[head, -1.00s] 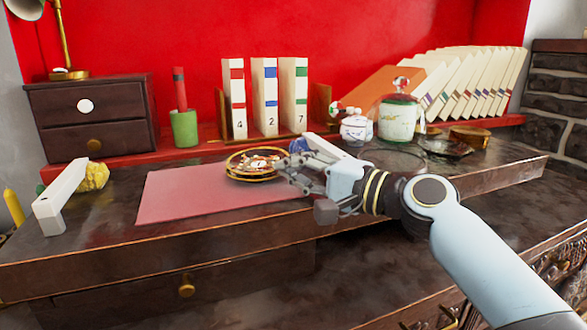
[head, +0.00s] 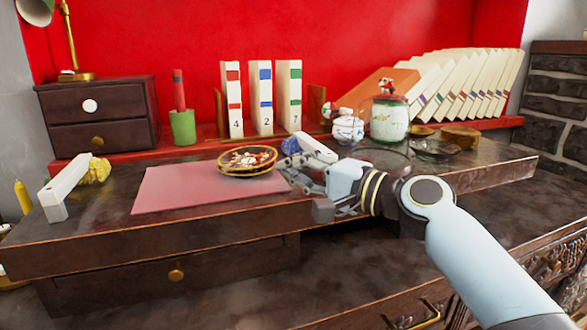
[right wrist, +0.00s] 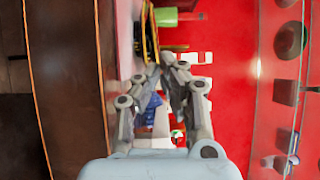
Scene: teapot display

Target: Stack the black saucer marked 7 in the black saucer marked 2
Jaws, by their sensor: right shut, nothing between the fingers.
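Black saucers with gold rims and a coloured pattern (head: 247,160) lie on the pink mat. Two rims seem to show close together, one above the other; the marks 7 and 2 are not readable. The gold-rimmed edge also shows edge-on in the right wrist view (right wrist: 152,38). My right gripper (head: 290,172) is just right of the saucers, shut and empty, apart from them. Its fingers (right wrist: 161,72) point past the saucer edge in the right wrist view. My left gripper is not in view.
A blue lump (head: 293,146) and a white block (head: 318,149) lie behind my right gripper. A lidded pot (head: 347,130), a jar (head: 389,120) and a dark dish (head: 436,148) stand at right. The pink mat's left half (head: 180,190) is clear.

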